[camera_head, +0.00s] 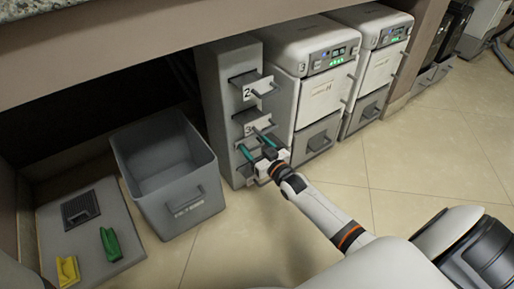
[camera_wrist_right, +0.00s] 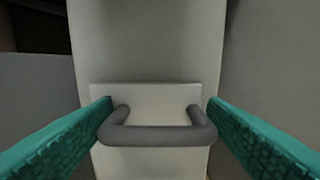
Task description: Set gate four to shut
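The grey gate rack (camera_head: 214,100) stands upright under the counter, with numbers 2 and 3 readable on its front. Gate two (camera_head: 264,87) and gate three (camera_head: 262,121) stick out as pale plates with handles. A lower gate plate (camera_head: 280,155) is partly hidden by my right gripper (camera_head: 255,146); its number cannot be read. In the right wrist view, a grey U-shaped handle (camera_wrist_right: 158,136) sits on a white plate (camera_wrist_right: 160,96). The teal fingers of my right gripper (camera_wrist_right: 160,104) are open on either side of the handle, with nothing clamped. My left gripper is out of view.
A grey open bin (camera_head: 178,190) stands left of the rack. A grey panel (camera_head: 75,245) with a green handle (camera_head: 110,244) and yellow handle (camera_head: 67,270) lies farther left. Two white machines (camera_head: 320,90) (camera_head: 382,65) stand right. Tiled floor (camera_head: 430,150) is clear in front.

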